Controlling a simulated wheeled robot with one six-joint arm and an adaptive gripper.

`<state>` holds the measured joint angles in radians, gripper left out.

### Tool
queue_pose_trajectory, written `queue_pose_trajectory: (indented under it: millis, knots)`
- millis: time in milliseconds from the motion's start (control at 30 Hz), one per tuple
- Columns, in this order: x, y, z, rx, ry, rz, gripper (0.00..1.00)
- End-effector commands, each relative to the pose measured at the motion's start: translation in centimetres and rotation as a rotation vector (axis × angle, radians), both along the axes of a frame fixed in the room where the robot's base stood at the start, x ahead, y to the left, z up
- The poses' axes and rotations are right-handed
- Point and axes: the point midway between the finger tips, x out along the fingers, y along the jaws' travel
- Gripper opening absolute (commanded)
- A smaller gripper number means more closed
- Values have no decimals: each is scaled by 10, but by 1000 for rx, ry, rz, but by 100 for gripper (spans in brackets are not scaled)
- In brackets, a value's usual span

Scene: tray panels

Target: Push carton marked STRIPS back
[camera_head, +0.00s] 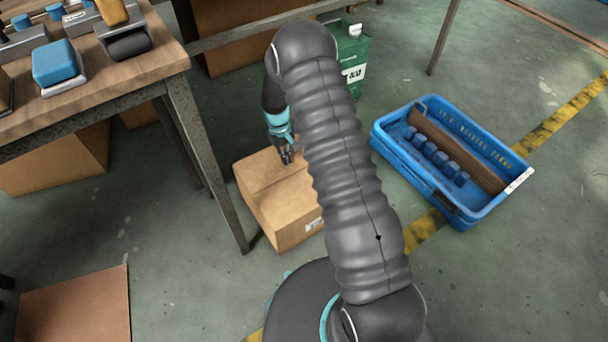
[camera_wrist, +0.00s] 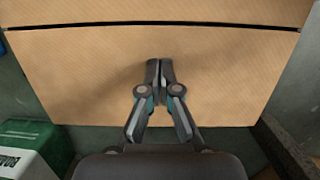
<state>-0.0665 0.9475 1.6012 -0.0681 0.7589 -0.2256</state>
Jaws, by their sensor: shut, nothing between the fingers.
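A brown cardboard carton (camera_head: 284,212) stands on the floor beside the table leg in the head view, partly hidden by my arm. A small white label is on its near side, too small to read. In the wrist view the carton (camera_wrist: 70,75) fills most of the picture, with a dark seam running across it. My gripper (camera_head: 287,157) is shut and empty, at the carton's far top part. In the wrist view my gripper (camera_wrist: 159,66) points at the carton's surface; I cannot tell whether it touches.
A wooden table (camera_head: 130,62) with several items stands at the left. A green container (camera_head: 354,60) is behind my arm. A blue crate (camera_head: 390,150) with a brown bar and several blue pieces lies to the right. Brown board (camera_head: 75,308) lies at lower left.

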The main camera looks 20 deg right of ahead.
Motion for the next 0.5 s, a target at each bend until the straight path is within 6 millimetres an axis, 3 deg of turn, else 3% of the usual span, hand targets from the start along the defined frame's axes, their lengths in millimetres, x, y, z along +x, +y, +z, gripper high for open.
queue_pose_trajectory:
  millis: [300, 500]
  knots:
    - [-55, -21, 1, 0, 2, -3, 0]
    - [-80, -30, -1, 0, 2, -3, 0]
